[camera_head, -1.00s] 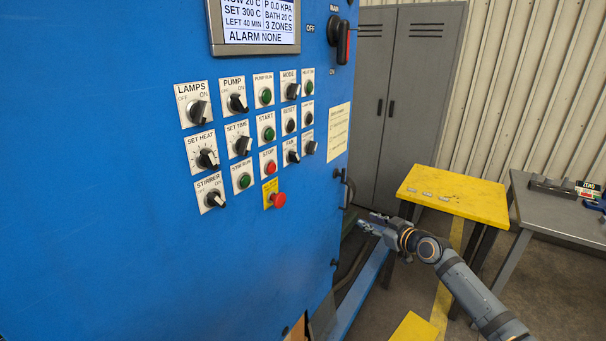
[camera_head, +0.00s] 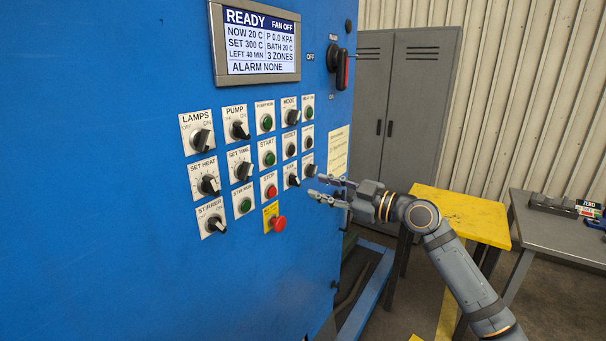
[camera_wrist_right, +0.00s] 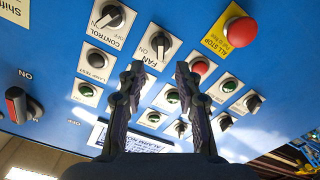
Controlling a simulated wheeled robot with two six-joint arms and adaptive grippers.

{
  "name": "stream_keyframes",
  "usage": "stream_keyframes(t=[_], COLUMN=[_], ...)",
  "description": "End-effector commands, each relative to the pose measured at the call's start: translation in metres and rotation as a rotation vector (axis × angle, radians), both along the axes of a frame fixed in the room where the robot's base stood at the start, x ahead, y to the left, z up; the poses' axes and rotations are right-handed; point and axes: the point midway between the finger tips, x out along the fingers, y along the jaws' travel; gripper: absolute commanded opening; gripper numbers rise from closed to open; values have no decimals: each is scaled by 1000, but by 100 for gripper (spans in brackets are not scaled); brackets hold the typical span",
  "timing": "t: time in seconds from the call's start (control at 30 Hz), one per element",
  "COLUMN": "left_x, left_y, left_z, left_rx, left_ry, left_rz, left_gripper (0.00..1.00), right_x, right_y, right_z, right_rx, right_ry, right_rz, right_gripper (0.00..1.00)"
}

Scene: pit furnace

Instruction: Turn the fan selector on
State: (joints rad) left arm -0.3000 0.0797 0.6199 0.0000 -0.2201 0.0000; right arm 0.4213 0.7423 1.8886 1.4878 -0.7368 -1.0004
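The fan selector (camera_head: 292,180) is a black knob on a white plate in the lower right part of the blue panel. In the right wrist view the fan selector (camera_wrist_right: 160,43) lies ahead of and between the fingertips, on a plate marked FAN and ON. My right gripper (camera_head: 317,185) is open and empty, just right of the selector in the head view and apart from it. Its two fingers also show in the right wrist view (camera_wrist_right: 159,68). The display (camera_head: 259,42) reads READY and FAN OFF. My left gripper is not in view.
The control selector (camera_wrist_right: 108,17), lamp test button (camera_wrist_right: 97,59) and red stop button (camera_wrist_right: 200,66) surround the fan plate. The red all-stop button (camera_head: 279,223) sticks out below. A yellow table (camera_head: 460,212) and grey lockers (camera_head: 405,110) stand to the right.

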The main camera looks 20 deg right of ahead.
Motion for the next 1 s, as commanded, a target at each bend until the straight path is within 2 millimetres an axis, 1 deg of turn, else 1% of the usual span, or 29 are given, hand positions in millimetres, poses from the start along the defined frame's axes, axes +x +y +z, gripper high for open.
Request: stream_keyframes(t=[0.03, 0.1, 0.2, 0.33, 0.5, 0.73, 0.77, 0.9, 1.0], left_x=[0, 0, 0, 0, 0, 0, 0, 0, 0], left_y=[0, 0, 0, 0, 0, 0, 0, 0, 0], left_z=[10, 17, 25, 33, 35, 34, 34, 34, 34], left_rx=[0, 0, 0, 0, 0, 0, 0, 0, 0], left_ry=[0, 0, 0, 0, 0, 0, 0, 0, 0], left_rz=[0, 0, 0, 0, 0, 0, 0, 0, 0], left_gripper=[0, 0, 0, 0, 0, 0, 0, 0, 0], right_x=[6, 15, 27, 41, 48, 48, 48, 48, 48], right_y=[7, 13, 23, 32, 38, 39, 39, 38, 38], right_z=[7, 7, 5, 3, 0, -1, -1, -1, -1], right_rx=[8, 10, 8, 4, 0, -2, -2, -1, 0], right_ry=[1, 0, 1, 2, 2, 2, 2, 3, 2], right_rz=[4, 2, 3, 1, 1, 1, 1, 1, 1], right_gripper=[34, 34, 34, 34, 34, 34, 31, 12, 0])
